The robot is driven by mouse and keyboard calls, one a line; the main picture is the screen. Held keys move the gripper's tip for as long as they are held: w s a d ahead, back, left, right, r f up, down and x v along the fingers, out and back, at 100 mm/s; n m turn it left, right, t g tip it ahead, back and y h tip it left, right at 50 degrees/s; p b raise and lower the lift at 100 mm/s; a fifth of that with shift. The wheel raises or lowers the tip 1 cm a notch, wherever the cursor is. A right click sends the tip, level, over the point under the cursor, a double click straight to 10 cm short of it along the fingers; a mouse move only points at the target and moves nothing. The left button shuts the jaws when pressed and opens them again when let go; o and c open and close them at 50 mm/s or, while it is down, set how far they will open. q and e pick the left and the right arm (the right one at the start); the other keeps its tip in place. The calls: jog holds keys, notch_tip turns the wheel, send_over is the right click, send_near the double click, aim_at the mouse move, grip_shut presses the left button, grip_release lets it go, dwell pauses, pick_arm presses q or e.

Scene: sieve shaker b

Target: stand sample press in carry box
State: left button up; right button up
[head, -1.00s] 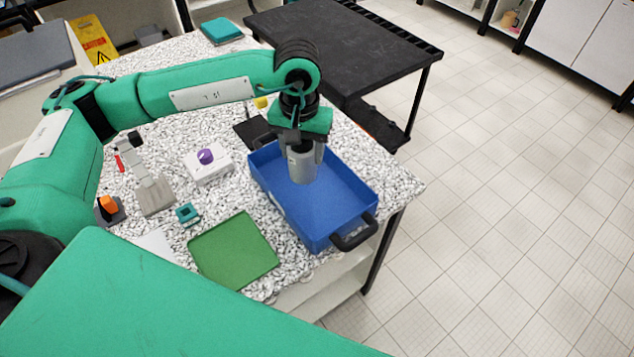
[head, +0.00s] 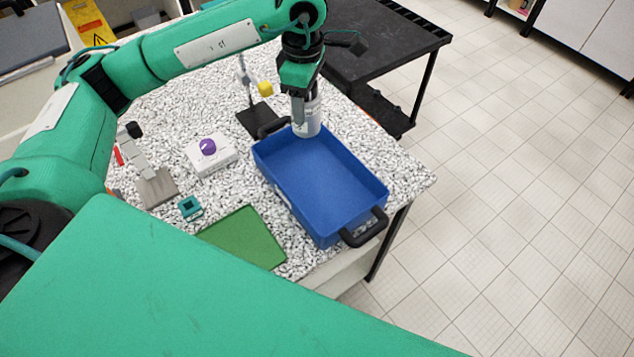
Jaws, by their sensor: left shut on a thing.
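My left gripper (head: 303,98) points down and is shut on a grey cylinder, which I take to be the sample press (head: 308,120). The press is upright over or just behind the far end of the blue carry box (head: 349,232). The gripper hides its upper part, and I cannot tell how high its bottom is. The carry box stands on the speckled table, with a black handle at each end. Its visible floor is empty. My right gripper is not in view.
Left of the box are a white block with a purple knob (head: 208,147), a small teal block (head: 190,207), a grey lever device (head: 155,186) and a green mat (head: 245,238). A black-based stand (head: 261,120) is near the far handle. A dark cart (head: 385,55) is behind.

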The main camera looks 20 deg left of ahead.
pick_arm(q)
jog(key=n, duration=0.1)
jog(key=r+n, duration=0.1)
jog(key=n, duration=0.1)
jog(key=shift+w+a, duration=0.15)
jog(key=shift+a, duration=0.05)
jog(key=n, duration=0.3)
jog(key=shift+w+a+r, duration=0.15)
jog(key=shift+a+r, duration=0.15)
jog(key=n, duration=0.2)
jog(key=r+n, duration=0.1)
jog(key=n, duration=0.3)
jog(key=shift+w+a+r, duration=0.2)
jog(key=shift+a+r, duration=0.1)
jog(key=shift+a, duration=0.05)
jog(key=n, duration=0.3)
jog(key=r+n, duration=0.1)
jog(key=shift+w+a+n, duration=0.1)
jog(key=shift+a+n, duration=0.25)
jog(key=shift+n, duration=0.05)
jog(key=p, duration=0.1)
send_over(301, 165)
notch_tip(301, 165, down, 15)
notch_tip(301, 165, down, 4)
jog(key=shift+f+p, duration=0.1)
jog(key=shift+p, duration=0.7)
jog(key=shift+f, duration=0.4)
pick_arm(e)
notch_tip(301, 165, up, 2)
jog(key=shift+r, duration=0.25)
